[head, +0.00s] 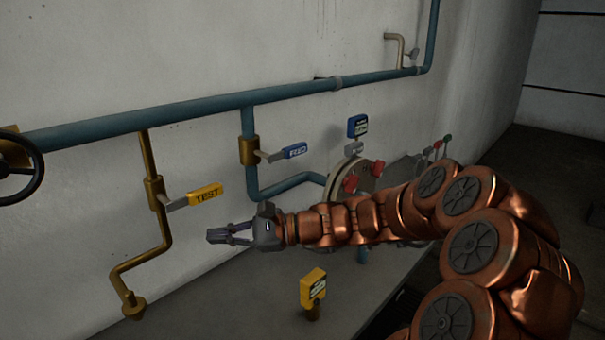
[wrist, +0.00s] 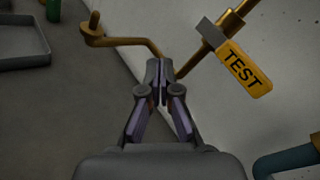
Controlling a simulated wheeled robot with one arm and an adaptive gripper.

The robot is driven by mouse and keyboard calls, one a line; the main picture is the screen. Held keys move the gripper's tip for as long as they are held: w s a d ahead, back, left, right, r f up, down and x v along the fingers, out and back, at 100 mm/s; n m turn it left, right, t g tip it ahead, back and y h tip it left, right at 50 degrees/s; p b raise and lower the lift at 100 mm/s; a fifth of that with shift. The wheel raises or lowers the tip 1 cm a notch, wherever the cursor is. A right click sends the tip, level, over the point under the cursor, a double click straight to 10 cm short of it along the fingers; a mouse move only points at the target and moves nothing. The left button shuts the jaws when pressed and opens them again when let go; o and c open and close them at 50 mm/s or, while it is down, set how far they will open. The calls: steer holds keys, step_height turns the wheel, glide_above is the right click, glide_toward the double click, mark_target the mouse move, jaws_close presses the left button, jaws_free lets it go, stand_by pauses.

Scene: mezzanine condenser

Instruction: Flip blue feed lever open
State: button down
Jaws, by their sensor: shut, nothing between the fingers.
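The blue feed lever (head: 292,152) sticks out to the right from a brass valve (head: 249,151) on the blue vertical pipe in the head view. Its label reads FEED. The lever lies roughly sideways, across the pipe. My gripper (head: 212,236) is below and left of the lever, in front of the wall and apart from it. In the wrist view my gripper (wrist: 160,70) has its fingertips together with nothing between them. The feed lever does not show in the wrist view.
A yellow TEST lever (head: 205,195) on a brass pipe is near my gripper; it also shows in the wrist view (wrist: 244,69). A round flange with red knobs (head: 351,183) and a blue sign (head: 357,126) are to the right.

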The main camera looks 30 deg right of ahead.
mark_target(288, 153)
steer(key=w+d+f+m+t+h, duration=0.1)
steer(key=d+m+t+h, duration=0.2)
steer(key=d, duration=0.7)
steer(key=w+d+f+m+t+h+b, duration=0.1)
steer(key=w+d+m+t+h, duration=0.1)
steer(key=d+m, duration=0.5)
steer(key=w+d+f+m+t+h+b, duration=0.1)
steer(key=d+m+t+h, duration=0.3)
steer(key=d, duration=1)
steer(key=shift+w+d+f+m+t, duration=0.1)
steer(key=shift+w+d+m+t, duration=0.15)
steer(key=shift+w+m+t, duration=0.6)
steer(key=shift+s, duration=0.1)
steer(key=w+a+r+p, duration=0.2)
steer(key=w+r+p, duration=0.2)
steer(key=w, duration=0.5)
step_height(288, 153, up, 2)
steer(key=shift+w+a+r, duration=0.15)
steer(key=shift+r, duration=0.05)
